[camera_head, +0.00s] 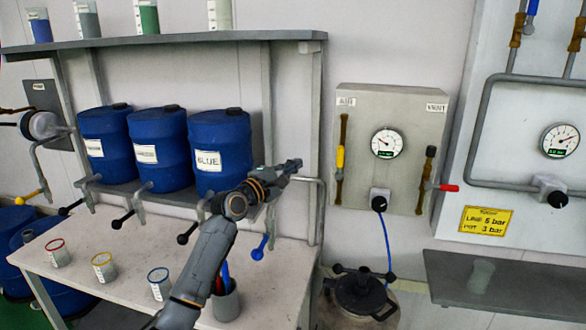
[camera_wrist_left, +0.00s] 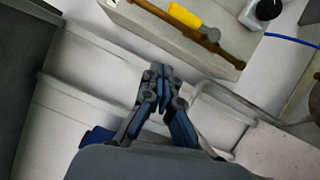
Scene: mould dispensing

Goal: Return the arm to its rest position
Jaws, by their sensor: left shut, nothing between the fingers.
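My left arm reaches up from the bottom of the head view. Its gripper (camera_head: 290,166) is raised in front of the shelf's right post, beside the drum labelled BLUE. In the left wrist view the fingers of this gripper (camera_wrist_left: 160,75) are together with nothing between them. It touches nothing that I can make out. My right gripper is in neither view.
Blue drums (camera_head: 208,150) stand in a row on the rack, with levers below. The white table (camera_head: 260,290) bears several small cups and a grey holder (camera_head: 225,300). A gauge panel (camera_head: 390,110) and a black-lidded pot (camera_head: 360,292) are to the right.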

